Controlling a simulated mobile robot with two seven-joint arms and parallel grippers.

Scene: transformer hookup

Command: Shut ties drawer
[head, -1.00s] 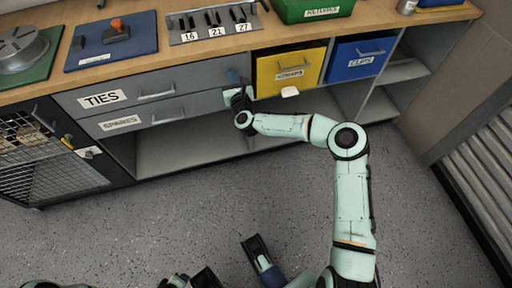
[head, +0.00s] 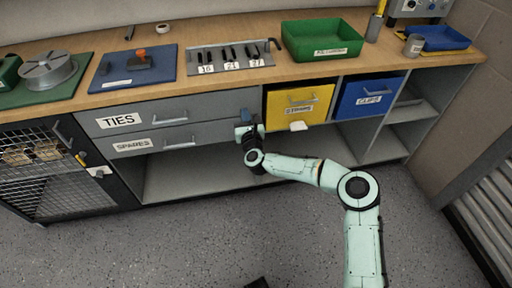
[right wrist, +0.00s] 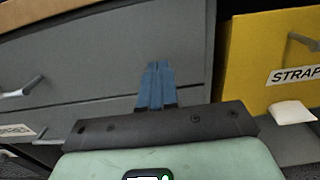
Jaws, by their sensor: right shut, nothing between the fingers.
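The ties drawer (head: 218,106) is a wide grey front with a "TIES" label and a bar handle (head: 170,121), just under the worktop. Its front looks flush or nearly flush with the spares drawer below; a small gap cannot be ruled out. My right gripper (head: 247,117) is at the right end of the ties drawer front, away from the handle. In the right wrist view its blue fingers (right wrist: 155,85) are together and empty, pointing at the grey drawer front (right wrist: 105,65), at or very near it. My left gripper is not in view.
The spares drawer (head: 213,132) is directly below, over an open shelf. A yellow bin (head: 285,114) and a blue bin (head: 365,108) are to the right of my gripper. A mesh cage door (head: 45,180) is at left. The worktop holds a tool rack (head: 230,55) and trays.

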